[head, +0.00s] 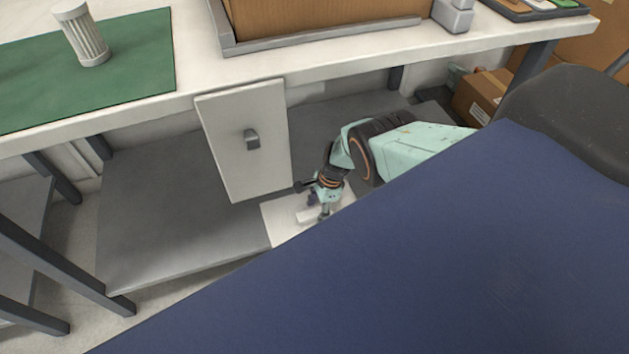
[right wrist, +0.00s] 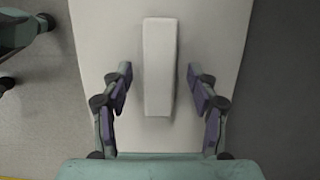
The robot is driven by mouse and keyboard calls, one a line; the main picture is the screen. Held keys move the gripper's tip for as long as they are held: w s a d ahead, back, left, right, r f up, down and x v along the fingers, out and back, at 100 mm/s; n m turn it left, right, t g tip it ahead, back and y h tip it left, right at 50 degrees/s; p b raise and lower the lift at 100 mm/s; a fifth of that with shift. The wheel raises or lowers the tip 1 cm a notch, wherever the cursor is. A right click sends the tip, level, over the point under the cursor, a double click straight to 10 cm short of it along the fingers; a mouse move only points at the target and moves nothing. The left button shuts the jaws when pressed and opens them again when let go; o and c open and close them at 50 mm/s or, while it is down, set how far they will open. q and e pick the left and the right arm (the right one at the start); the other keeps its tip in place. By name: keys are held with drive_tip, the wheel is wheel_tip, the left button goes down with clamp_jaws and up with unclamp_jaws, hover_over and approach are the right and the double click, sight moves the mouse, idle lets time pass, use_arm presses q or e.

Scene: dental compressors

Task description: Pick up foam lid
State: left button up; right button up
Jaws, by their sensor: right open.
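The foam lid (head: 288,222) is a pale flat panel lying low, under the workbench, in the head view. It also shows in the right wrist view (right wrist: 101,40), where a raised white block-shaped handle (right wrist: 158,65) stands along its middle. In the head view the handle (head: 309,215) is partly hidden by my gripper. My right gripper (head: 322,213) is at the lid. In the right wrist view its two purple-padded fingers (right wrist: 160,103) are open, one on each side of the handle, with a gap on both sides.
A grey lower shelf (head: 180,215) lies around the lid. A white panel with a grey handle (head: 245,145) hangs below the bench top (head: 190,98), left of my right arm. A large dark blue surface (head: 450,260) fills the lower right and hides part of the lid.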

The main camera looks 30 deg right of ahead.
drive_tip(key=shift+a+f, duration=0.15)
drive_tip(key=shift+f, duration=0.25)
drive_tip(key=c, duration=1.1)
